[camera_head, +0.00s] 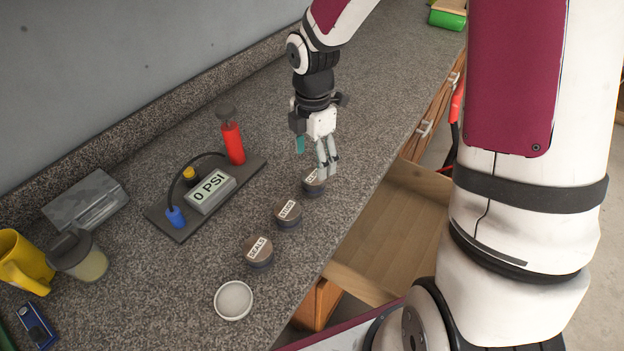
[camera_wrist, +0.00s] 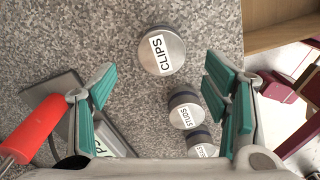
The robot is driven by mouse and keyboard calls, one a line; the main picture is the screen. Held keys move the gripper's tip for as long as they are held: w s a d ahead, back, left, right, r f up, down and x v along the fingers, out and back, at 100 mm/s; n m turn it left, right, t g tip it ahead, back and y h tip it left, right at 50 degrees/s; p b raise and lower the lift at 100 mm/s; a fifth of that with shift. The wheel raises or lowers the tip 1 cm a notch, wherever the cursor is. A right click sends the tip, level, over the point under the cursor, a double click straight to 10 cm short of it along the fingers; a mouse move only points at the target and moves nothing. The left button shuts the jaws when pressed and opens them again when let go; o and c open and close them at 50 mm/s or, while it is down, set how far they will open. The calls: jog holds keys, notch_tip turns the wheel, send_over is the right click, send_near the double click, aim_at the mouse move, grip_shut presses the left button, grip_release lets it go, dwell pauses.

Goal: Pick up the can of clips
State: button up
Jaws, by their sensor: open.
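The can of clips (camera_head: 313,186) is a small round can with a metallic lid, standing on the speckled counter near its front edge. In the wrist view the can (camera_wrist: 161,51) shows its "CLIPS" label, ahead of and between the lines of my open fingers. My gripper (camera_head: 313,158) is above the can and hides part of it in the head view. In the wrist view the teal finger pads of my gripper (camera_wrist: 163,85) are spread wide with nothing between them at the tips.
A studs can (camera_head: 288,214) and a seals can (camera_head: 259,252) stand in a row with the clips can. A pressure board (camera_head: 180,234) with a red cylinder (camera_head: 233,143) lies to the left. A white round dish (camera_head: 233,300) is nearer. An open drawer (camera_head: 392,232) is below the counter edge.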

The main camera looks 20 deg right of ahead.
aim_at(314, 176)
jog(key=shift+s+f, duration=0.1)
jog(key=shift+f, duration=3.75)
jog(key=c, duration=1.4)
